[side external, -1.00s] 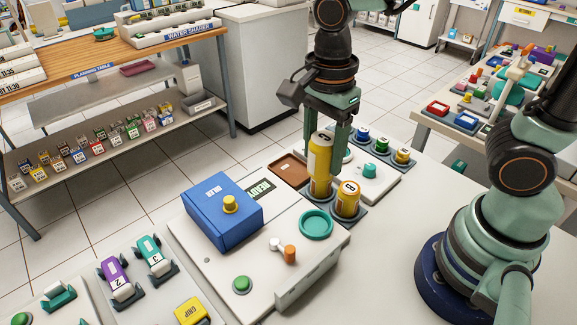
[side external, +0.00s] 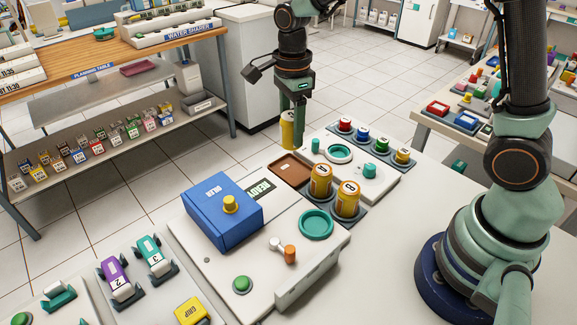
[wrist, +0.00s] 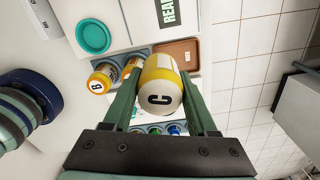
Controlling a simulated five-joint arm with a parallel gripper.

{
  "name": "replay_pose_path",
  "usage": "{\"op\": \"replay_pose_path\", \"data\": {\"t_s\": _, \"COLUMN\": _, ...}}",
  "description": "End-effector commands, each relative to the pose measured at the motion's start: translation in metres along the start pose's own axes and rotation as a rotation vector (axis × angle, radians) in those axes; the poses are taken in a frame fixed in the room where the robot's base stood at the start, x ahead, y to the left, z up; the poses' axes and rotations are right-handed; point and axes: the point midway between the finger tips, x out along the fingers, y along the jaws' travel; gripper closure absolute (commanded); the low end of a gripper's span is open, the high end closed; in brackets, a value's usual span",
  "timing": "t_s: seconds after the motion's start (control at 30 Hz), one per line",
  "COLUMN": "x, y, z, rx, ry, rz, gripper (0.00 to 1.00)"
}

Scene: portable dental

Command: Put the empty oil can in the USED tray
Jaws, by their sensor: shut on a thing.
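My gripper (side external: 296,132) is shut on a yellow can (side external: 288,130) with a white band, held in the air beyond the brown tray in the side view. In the wrist view the can (wrist: 158,88) shows a large C on its end, between the two green fingers of my gripper (wrist: 160,82). The shallow brown tray (side external: 291,168) lies empty on the bench; its small label is not readable. It also shows in the wrist view (wrist: 177,52), partly behind the held can. The can is apart from the tray.
Two yellow cans stand in dark holders: one (side external: 320,182) beside the tray, and one marked B (side external: 347,198). A white panel with a teal ring (side external: 338,153) and several coloured caps lies behind. A blue box (side external: 222,210) and teal dish (side external: 316,225) are in front.

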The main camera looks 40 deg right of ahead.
Motion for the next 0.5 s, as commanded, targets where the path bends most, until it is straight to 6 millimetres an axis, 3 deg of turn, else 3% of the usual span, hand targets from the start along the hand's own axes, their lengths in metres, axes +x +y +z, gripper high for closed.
{"op": "replay_pose_path", "data": {"t_s": 0.2, "x": 0.037, "y": -0.032, "z": -0.017, "rx": 0.081, "ry": 0.001, "rz": 0.003, "gripper": 1.0}}
{"op": "replay_pose_path", "data": {"t_s": 0.5, "x": 0.055, "y": -0.043, "z": -0.024, "rx": 0.107, "ry": 0.0, "rz": 0.0, "gripper": 1.0}}
